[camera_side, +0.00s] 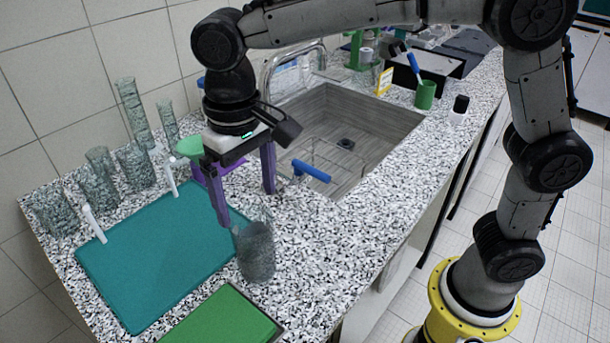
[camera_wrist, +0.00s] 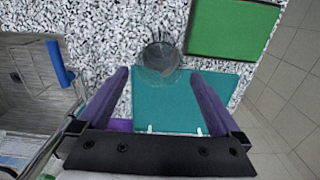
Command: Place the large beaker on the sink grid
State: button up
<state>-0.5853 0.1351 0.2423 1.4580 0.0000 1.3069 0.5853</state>
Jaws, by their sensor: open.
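A clear glass beaker (camera_side: 256,255) stands upright on the speckled counter by the right edge of a teal mat (camera_side: 150,262). It also shows in the wrist view (camera_wrist: 160,55), ahead of and between my fingertips. My gripper (camera_side: 247,206) is open and empty, its purple fingers pointing down behind the beaker and apart from it. In the wrist view my gripper (camera_wrist: 160,75) has its fingers spread wide. The sink (camera_side: 372,122) is to the right of my gripper, with a thin wire grid (camera_side: 318,152) in it. I cannot tell how the grid sits on the basin.
Several glass beakers (camera_side: 98,188) and cylinders (camera_side: 132,108) stand along the wall. A green mat (camera_side: 222,322) lies at the front. A blue-handled tap part (camera_side: 311,171) is at the sink's near edge. A green cup (camera_side: 425,95) stands beyond the sink. Counter right of the beaker is clear.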

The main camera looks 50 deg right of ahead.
jog(key=s+d+r+t, duration=0.1)
jog(key=s+d+r, duration=0.15)
jog(key=d, duration=0.45)
jog(key=s+d+r+t, duration=0.1)
jog(key=s+d+r, duration=0.1)
jog(key=s+d, duration=0.3)
jog(key=s+d+f+t, duration=0.3)
jog(key=s+d+f, duration=0.2)
jog(key=s+d, duration=0.5)
jog(key=shift+d+t, duration=0.25)
jog(key=shift+t, duration=0.05)
jog(key=shift+r, duration=0.1)
